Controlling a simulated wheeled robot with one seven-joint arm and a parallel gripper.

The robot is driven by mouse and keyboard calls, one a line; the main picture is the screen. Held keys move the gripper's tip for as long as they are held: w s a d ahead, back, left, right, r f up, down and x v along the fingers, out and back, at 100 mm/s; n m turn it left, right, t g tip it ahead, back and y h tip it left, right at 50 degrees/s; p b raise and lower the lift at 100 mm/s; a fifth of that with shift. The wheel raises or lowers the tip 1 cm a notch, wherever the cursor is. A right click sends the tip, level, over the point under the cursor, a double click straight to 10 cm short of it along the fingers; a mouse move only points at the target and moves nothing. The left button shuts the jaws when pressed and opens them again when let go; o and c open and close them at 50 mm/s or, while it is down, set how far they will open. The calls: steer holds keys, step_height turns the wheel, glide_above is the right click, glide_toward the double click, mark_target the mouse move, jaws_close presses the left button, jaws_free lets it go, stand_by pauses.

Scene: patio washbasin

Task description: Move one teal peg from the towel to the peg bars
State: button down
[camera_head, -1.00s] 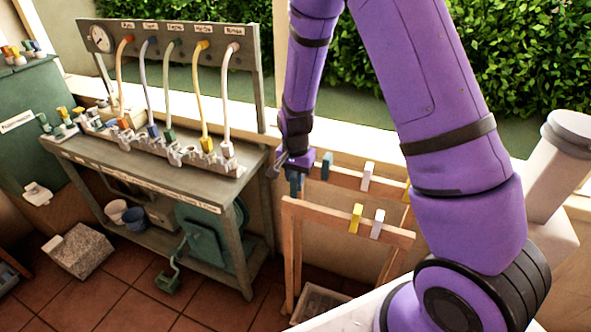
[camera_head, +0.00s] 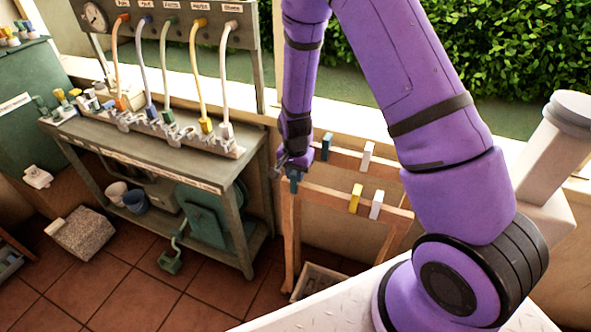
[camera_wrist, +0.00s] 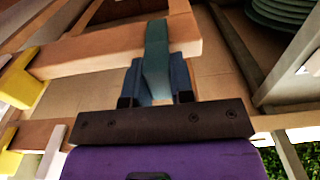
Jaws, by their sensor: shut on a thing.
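My gripper (camera_head: 294,176) is at the left end of the front peg bar (camera_head: 333,203) of a wooden stand. In the wrist view, my gripper's blue fingers (camera_wrist: 158,88) are shut on a teal peg (camera_wrist: 157,55). The peg is upright and overlaps the bar (camera_wrist: 105,50) near its end; whether it is clipped on or only against it, I cannot tell. A yellow peg (camera_head: 355,198) and a white peg (camera_head: 376,205) sit further right on this bar. The rear bar (camera_head: 347,159) carries a blue-teal peg (camera_head: 327,146) and a white peg (camera_head: 367,155). I cannot make out the towel.
A grey bench (camera_head: 150,160) with hoses and several coloured clips stands left of the stand. A crate (camera_head: 318,280) lies below the bars. A sunlit ledge and a hedge (camera_head: 500,50) are behind. The front bar between the held peg and the yellow peg is clear.

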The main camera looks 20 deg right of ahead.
steer(key=shift+f, duration=0.1)
steer(key=c, duration=0.9)
jaws_free()
steer(key=shift+r, duration=4.05)
